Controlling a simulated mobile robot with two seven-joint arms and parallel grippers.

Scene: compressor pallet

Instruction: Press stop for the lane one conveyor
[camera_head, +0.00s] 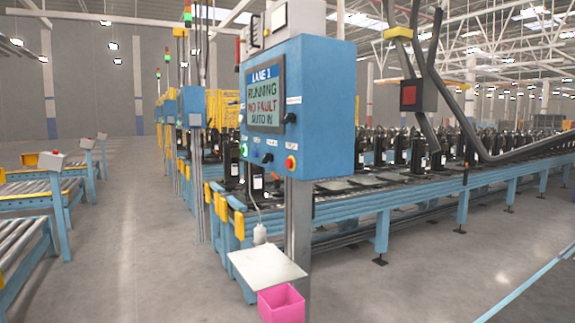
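The blue lane one control box (318,100) stands on a grey post (298,215) in the middle of the view. Its screen (263,95) reads "LANE 1, RUNNING, NO FAULT, AUTO IN". A red button on a yellow surround (291,162) sits at the lower right of this face. The small labels are too blurred to read. The lane one conveyor (400,197), carrying several black compressors, runs behind the box. Neither of my grippers is in view.
A white shelf (267,263) and a pink bin (281,303) sit low on the post. Roller conveyors (35,187) with small post-mounted boxes stand at the left. The floor left of the post (150,240) is clear.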

